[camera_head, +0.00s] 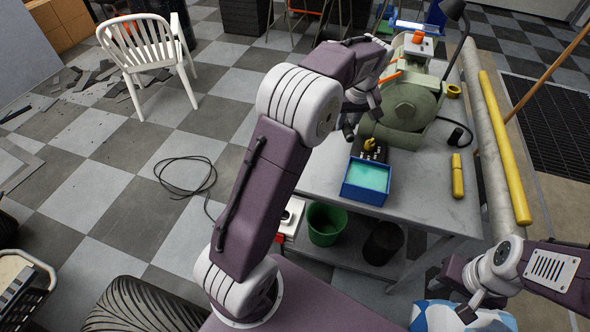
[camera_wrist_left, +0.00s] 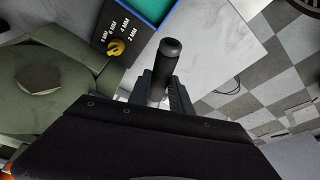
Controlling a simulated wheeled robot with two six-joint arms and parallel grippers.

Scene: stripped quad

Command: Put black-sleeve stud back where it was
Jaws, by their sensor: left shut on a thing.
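My left gripper (camera_wrist_left: 160,90) is shut on the black-sleeve stud (camera_wrist_left: 166,62), a dark cylinder with a rounded end, in the left wrist view. In the head view this gripper (camera_head: 350,122) hangs over the workbench beside the green machine, and the stud is hard to make out. A black board with white size labels (camera_wrist_left: 128,22) lies beyond the stud in the wrist view. A yellow piece (camera_wrist_left: 115,47) stands on it. The board also shows in the head view (camera_head: 380,155), partly hidden. My right gripper (camera_head: 468,312) is at lower right; its jaw opening is unclear.
A blue tray with a teal inside (camera_head: 367,194) sits beside the board. The green machine (camera_head: 405,105) stands close behind. A yellow cylinder (camera_head: 457,176) lies on the workbench (camera_head: 425,200), with bare top around it. A blue-and-white object (camera_head: 435,316) is by my right gripper.

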